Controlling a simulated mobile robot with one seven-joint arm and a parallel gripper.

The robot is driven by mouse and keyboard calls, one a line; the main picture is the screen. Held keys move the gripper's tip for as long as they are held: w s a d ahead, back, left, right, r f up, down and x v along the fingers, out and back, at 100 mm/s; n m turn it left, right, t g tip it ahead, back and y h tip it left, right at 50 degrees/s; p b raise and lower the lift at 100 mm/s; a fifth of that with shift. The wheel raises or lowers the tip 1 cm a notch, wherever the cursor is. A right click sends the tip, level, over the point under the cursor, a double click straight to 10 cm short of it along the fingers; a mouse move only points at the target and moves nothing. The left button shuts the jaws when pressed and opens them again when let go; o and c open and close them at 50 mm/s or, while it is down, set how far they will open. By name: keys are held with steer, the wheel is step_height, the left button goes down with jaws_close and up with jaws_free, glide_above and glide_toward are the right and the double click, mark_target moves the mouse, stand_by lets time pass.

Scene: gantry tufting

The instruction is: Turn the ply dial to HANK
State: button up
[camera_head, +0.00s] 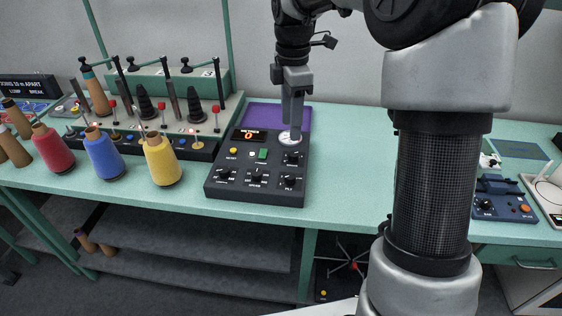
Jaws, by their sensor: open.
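The dark control box (273,195) sits on the green bench, with a small lit display and several black knobs on its sloped face. The knob at its lower right, the ply dial (289,181), seems to be labelled PLY. Its pointer setting and the HANK mark are too small to read. My gripper (292,133) points down over the upper right of the box, in front of a round white gauge. It is open and holds nothing. It is above and behind the ply dial in the picture, apart from it.
Red (53,150), blue (103,154) and yellow (162,160) yarn cones stand left of the box. Behind them is a winding rack (150,82) with spindles. A purple mat (262,115) lies behind the box. Bare bench (347,165) is at right, before my arm.

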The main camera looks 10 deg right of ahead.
mark_target(290, 176)
step_height(290, 176, down, 17)
steer(key=shift+s+r+b, duration=0.15)
steer(key=shift+r+b, duration=0.05)
steer(key=shift+b, duration=0.65)
steer(key=c, duration=1)
